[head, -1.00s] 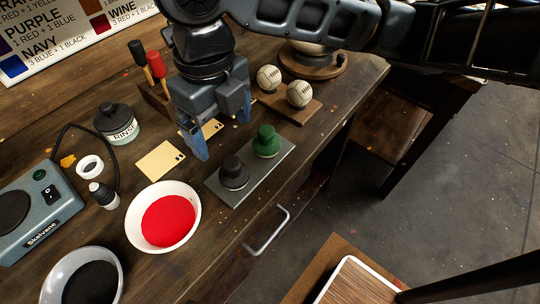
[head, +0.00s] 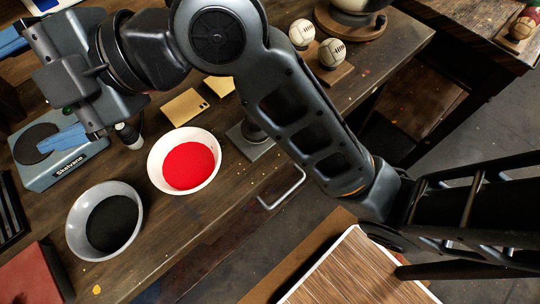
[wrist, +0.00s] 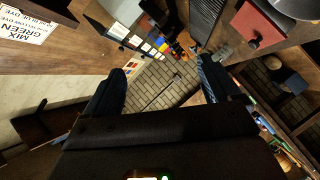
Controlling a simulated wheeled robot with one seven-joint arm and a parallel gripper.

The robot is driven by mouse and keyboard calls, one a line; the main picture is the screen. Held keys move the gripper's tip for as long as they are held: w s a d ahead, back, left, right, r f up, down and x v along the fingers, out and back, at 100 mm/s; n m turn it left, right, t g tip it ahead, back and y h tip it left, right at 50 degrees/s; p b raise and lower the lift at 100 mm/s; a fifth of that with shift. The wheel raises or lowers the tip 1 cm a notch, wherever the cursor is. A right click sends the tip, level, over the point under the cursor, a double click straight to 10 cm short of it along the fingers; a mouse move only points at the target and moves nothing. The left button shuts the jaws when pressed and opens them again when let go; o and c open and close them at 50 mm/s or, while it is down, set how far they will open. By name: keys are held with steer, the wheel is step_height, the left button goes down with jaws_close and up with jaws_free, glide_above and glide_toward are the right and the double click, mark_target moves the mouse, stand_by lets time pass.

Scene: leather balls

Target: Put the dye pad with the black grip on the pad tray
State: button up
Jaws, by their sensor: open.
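The pad tray (head: 262,153) is a flat grey plate on the bench, right of the red bowl. The dye pad with the black grip (head: 254,133) stands upright on the tray, partly hidden by my arm. The tray's other end is hidden behind the arm. My gripper (head: 38,92) is at the upper left, above the grey-blue device and well left of the tray. Its blue fingers are wide apart and empty. They also show spread in the wrist view (wrist: 163,90), with neither pad nor tray clearly visible there.
A white bowl of red dye (head: 188,165) and a grey bowl with black contents (head: 108,228) stand left of the tray. A grey-blue device (head: 75,168) sits under the gripper. Two stitched balls (head: 331,54) rest at the back. A drawer handle (head: 284,190) juts from the bench front.

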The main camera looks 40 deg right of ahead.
steer(key=s+d+f+m+t+h, duration=0.7)
steer(key=s+d+f+m+h, duration=0.5)
steer(key=m, duration=0.9)
steer(key=s+d+f, duration=0.1)
steer(key=s+d, duration=0.5)
steer(key=s, duration=0.3)
steer(key=s+d+f+m, duration=0.1)
steer(key=s+d+f, duration=0.1)
steer(key=s+d, duration=0.4)
steer(key=s, duration=0.4)
steer(key=shift+s+d+f+m+g+h, duration=0.15)
steer(key=shift+s+d+m+g+h, duration=0.05)
steer(key=shift+s+m+g+h, duration=0.1)
